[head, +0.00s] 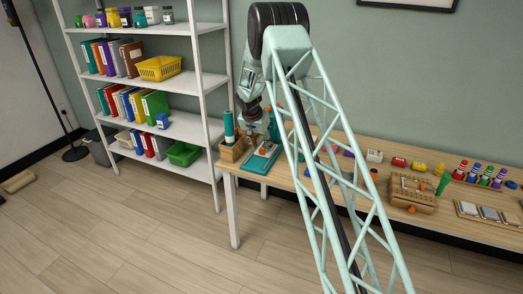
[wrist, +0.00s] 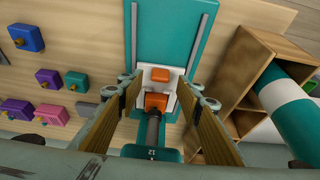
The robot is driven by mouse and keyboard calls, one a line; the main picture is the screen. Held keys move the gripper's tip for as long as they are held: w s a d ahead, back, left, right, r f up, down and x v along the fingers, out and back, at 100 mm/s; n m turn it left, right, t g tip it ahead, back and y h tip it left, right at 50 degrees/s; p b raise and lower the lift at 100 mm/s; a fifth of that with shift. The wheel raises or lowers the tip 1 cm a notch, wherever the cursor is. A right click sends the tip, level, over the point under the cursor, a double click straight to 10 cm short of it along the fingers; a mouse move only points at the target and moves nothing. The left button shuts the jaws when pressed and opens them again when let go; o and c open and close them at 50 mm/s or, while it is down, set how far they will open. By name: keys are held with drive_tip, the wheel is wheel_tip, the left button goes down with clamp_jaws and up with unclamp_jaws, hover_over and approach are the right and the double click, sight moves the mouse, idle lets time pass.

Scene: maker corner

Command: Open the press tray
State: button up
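The press (head: 264,158) is a teal device at the left end of the table. In the wrist view its teal base plate (wrist: 172,35) has two grey rails. A white tray (wrist: 171,91) lies between my fingers with an orange block (wrist: 160,75) and a nearer orange piece (wrist: 156,101) on it. A dark rod (wrist: 152,128) and a teal part marked 12 (wrist: 150,153) stand in front. My gripper (wrist: 156,87) is open, one finger on each side of the tray; contact cannot be told. It also shows in the head view (head: 250,122), its fingers unclear.
A wooden organizer (wrist: 245,75) with a teal-and-white cylinder (wrist: 292,105) stands close on the right in the wrist view. Several coloured knobbed blocks (wrist: 76,80) lie on the left. A shelf unit (head: 205,80) stands left of the table (head: 228,168).

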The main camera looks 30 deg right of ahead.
drive_tip(key=shift+x, duration=1.1)
clamp_jaws()
